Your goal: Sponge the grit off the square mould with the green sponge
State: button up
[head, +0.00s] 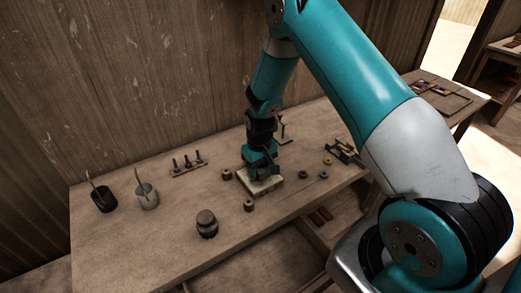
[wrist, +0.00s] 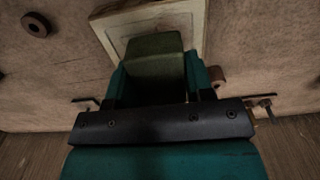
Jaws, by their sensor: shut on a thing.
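The green sponge (wrist: 154,55) is a block held between the two fingers of my gripper (wrist: 152,80) in the wrist view. My gripper (head: 260,175) is also in the head view, pointing down over the square mould. The square mould (head: 272,184) is a pale, flat square slab with a raised rim on the bench; its rim also shows in the wrist view (wrist: 113,38). The sponge is over the mould and hides part of it. I cannot tell whether the sponge touches it. No grit can be made out at this size.
On the bench (head: 130,235) stand a black pot (head: 104,200) and a grey pot (head: 147,196) with tools, a dark round jar (head: 207,224) and a rack with pegs (head: 188,165). Several small rings lie around the mould. A metal device (head: 345,152) stands at right. The front left is clear.

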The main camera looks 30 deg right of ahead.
jog(key=shift+s+r+p, duration=0.1)
jog(key=shift+r+p, duration=1.7)
jog(key=shift+r, duration=1.05)
